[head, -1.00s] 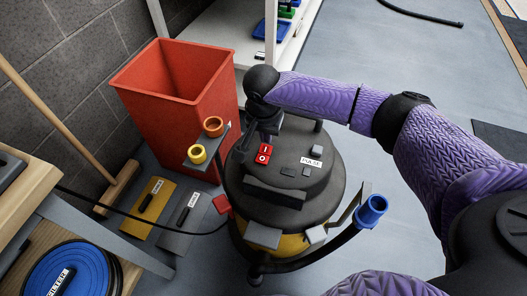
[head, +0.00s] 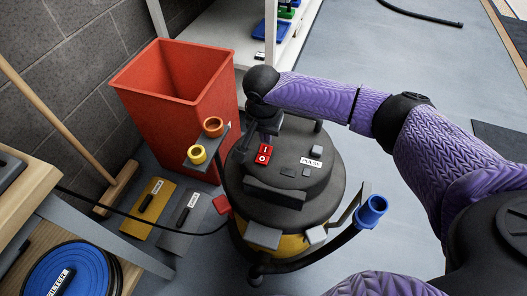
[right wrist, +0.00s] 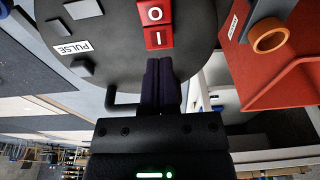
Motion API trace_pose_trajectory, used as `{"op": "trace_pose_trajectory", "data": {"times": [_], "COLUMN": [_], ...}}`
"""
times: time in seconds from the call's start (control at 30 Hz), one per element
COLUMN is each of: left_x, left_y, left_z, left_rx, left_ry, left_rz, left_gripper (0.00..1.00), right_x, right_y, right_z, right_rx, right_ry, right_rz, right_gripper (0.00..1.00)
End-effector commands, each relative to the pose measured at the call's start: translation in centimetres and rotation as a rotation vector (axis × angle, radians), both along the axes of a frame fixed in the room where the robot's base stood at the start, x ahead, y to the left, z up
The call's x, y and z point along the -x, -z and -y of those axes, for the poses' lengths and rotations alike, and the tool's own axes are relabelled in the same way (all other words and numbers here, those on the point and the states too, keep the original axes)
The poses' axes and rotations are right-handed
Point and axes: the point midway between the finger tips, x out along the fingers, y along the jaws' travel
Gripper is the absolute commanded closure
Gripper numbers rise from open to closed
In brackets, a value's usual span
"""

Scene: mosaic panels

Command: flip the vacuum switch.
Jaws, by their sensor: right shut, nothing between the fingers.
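The vacuum (head: 318,187) is a round machine with a dark grey lid and a yellow lower body. Its red rocker switch (head: 263,155), marked I and O, sits on the lid; the right wrist view shows it at the top (right wrist: 155,25), with the I half nearer my fingers. My right gripper (head: 257,142) is shut and empty, reaching over the lid from the far side. In the right wrist view its fingertips (right wrist: 158,63) lie just short of the I half; I cannot tell whether they touch. My left gripper is not in view.
A PULSE label (head: 311,162) and grey buttons share the lid. An orange ring (head: 213,126) and a yellow ring (head: 197,154) sit on a side bracket. A red bin (head: 180,95) stands behind left. A blue hose end (head: 371,209) is at right. Open floor lies right.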

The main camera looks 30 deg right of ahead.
Motion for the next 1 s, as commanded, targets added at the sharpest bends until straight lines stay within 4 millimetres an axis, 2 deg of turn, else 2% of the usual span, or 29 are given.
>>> {"op": "trace_pose_trajectory", "data": {"times": [0.43,1.0], "left_x": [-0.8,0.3], "left_y": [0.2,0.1], "left_z": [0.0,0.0], "left_rx": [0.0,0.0], "left_ry": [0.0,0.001], "left_rz": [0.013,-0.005], "left_gripper": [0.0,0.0], "right_x": [0.0,0.0], "right_y": [0.0,0.7], "right_z": [0.0,0.0], "right_rx": [0.0,-0.001], "right_ry": [0.0,0.0], "right_rz": [0.0,-0.001], "right_gripper": [1.0,1.0]}}
